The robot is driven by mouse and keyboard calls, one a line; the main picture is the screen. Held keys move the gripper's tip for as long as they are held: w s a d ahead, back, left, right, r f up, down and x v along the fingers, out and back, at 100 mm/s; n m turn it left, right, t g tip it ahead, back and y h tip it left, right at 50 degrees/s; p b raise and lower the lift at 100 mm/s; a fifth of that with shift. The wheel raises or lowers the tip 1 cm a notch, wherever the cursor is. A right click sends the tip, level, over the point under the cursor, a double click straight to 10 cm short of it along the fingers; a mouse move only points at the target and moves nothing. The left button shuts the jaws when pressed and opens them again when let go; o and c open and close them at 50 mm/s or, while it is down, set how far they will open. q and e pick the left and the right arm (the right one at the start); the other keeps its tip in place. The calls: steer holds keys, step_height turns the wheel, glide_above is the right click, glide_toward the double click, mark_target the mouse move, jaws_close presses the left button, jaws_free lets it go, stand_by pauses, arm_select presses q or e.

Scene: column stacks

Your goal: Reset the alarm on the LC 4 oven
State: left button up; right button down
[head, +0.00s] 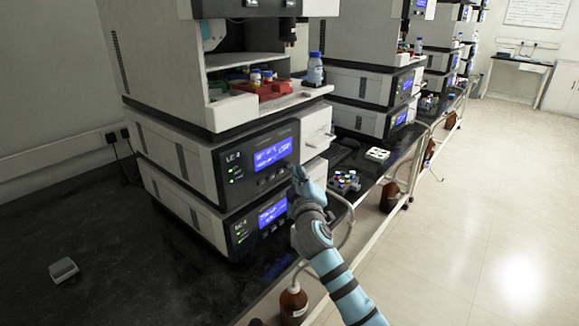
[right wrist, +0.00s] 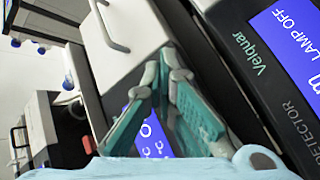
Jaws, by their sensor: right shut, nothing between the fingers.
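The near stack has two display modules. Its upper module (head: 222,178) has a lit blue screen and a small label that seems to read LC-4; the lower module (head: 232,229) has a similar screen. Neither is legibly marked as an oven, and I see no clear alarm. My right gripper (head: 298,174) is shut and empty at the right front edge of these modules; contact cannot be told. In the right wrist view the gripper (right wrist: 168,68) is beside a panel marked Velquar and DETECTOR (right wrist: 262,88), its screen reading LAMP OFF. My left gripper is out of view.
Bottles and red trays (head: 262,90) stand in the open bay above. A vial rack (head: 345,182) and a white box (head: 377,155) are on the dark bench to the right. A brown bottle (head: 293,304) is below the bench edge. More stacks stand behind; the floor is clear.

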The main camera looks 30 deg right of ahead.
steer(key=shift+s+d, duration=0.1)
steer(key=shift+s, duration=0.35)
steer(key=shift+s, duration=0.1)
steer(key=s, duration=0.1)
steer(key=s+d+p, duration=0.1)
steer(key=s, duration=0.2)
steer(key=shift+s+d+p, duration=0.25)
steer(key=shift+s+p, duration=0.05)
steer(key=shift+p, duration=0.05)
stand_by(0.5)
